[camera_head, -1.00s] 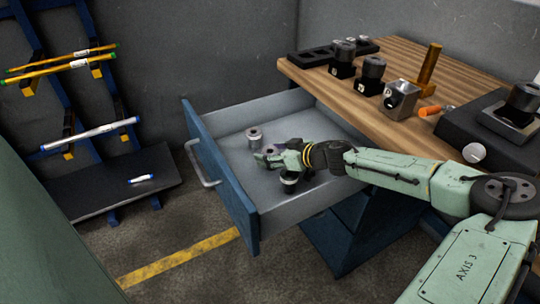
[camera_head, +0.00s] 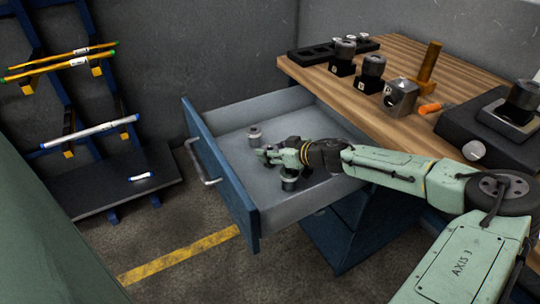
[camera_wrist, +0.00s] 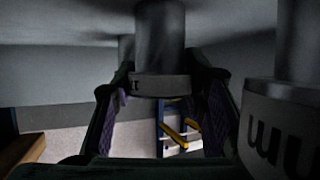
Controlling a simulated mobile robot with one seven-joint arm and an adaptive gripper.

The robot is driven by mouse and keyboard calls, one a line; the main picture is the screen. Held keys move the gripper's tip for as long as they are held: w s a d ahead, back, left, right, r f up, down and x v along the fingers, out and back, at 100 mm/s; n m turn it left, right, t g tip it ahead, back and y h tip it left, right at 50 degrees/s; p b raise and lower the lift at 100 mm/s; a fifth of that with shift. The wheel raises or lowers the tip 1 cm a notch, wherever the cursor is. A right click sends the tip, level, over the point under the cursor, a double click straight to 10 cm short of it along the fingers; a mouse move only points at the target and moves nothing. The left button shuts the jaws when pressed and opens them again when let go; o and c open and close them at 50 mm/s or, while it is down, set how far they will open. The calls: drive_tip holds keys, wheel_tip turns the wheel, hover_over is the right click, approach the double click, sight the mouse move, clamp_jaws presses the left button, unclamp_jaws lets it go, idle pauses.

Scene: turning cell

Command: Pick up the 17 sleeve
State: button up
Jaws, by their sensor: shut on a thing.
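My gripper (camera_head: 271,155) is inside the open drawer, low among small grey metal sleeves. In the wrist view its two fingers, with purple inner pads, stand on either side of a dark grey sleeve (camera_wrist: 160,42) with a paler marked band, and they are shut on it. Its mark is only partly visible, so I cannot read the full number. A second sleeve (camera_head: 254,137) stands farther back and left in the drawer. Another sleeve (camera_head: 289,181) stands just in front of my gripper. A large, close sleeve with dark marking (camera_wrist: 276,125) fills the right of the wrist view.
The grey drawer (camera_head: 235,151) has a blue front and raised walls close around my arm. The wooden bench top (camera_head: 440,82) carries several tool holders, a metal block (camera_head: 399,98) and an orange-handled tool (camera_head: 430,108). A rack with rods stands at the left.

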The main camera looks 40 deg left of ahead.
clamp_jaws()
